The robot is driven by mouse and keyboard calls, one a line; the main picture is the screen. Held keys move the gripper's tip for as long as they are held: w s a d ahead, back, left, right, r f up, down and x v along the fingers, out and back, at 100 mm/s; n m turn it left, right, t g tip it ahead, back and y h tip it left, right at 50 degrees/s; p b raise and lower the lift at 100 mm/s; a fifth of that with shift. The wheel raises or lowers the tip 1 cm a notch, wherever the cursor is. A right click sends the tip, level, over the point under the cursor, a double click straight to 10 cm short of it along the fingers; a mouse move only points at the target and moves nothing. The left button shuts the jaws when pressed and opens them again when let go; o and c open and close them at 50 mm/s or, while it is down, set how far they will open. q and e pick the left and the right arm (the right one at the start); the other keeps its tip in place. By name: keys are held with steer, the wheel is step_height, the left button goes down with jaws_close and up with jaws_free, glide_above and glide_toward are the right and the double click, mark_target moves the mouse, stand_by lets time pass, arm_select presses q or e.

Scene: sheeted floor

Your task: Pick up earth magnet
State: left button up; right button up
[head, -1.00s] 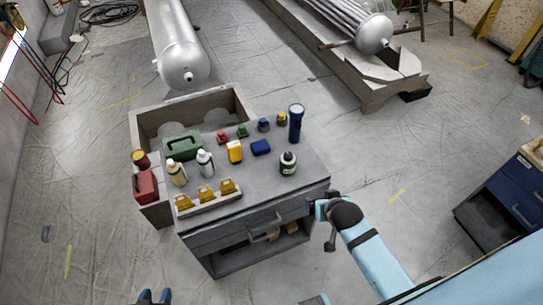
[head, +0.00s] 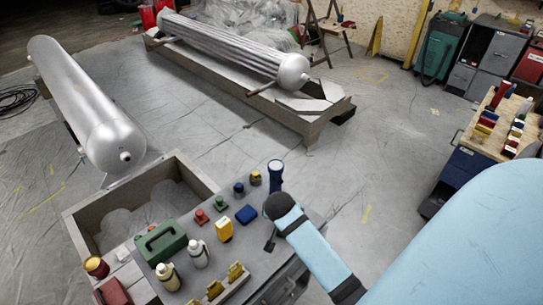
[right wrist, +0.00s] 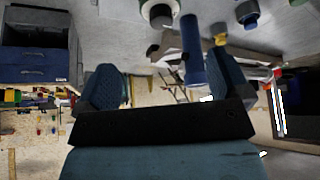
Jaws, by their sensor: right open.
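I cannot tell which object is the earth magnet. Small knobbed pieces stand in a row on the grey workbench (head: 225,270): a red one (head: 201,217), a green one (head: 220,203), a blue one (head: 239,189) and a yellow one (head: 255,178). A blue flashlight (head: 275,174) stands upright at the row's end. My right gripper is mostly hidden behind its wrist in the head view, over the bench's right side. In the right wrist view my right gripper (right wrist: 163,88) is open and nothing shows held. The flashlight (right wrist: 192,60) appears beyond its fingers. My left gripper is out of view.
A green case (head: 160,243), yellow box (head: 224,230), blue block (head: 246,214), bottles (head: 198,255) and yellow pieces (head: 235,272) crowd the bench. An open grey bin (head: 90,215) adjoins it. A side cabinet (head: 465,165) stands right. Floor between is clear.

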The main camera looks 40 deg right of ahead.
steer(key=x, duration=0.8)
steer(key=shift+s+d, duration=0.1)
steer(key=shift+a+p+x, duration=0.2)
steer(key=shift+p+x, duration=0.25)
steer(key=shift+x, duration=2.5)
steer(key=shift+c, duration=0.3)
steer(key=c, duration=1.1)
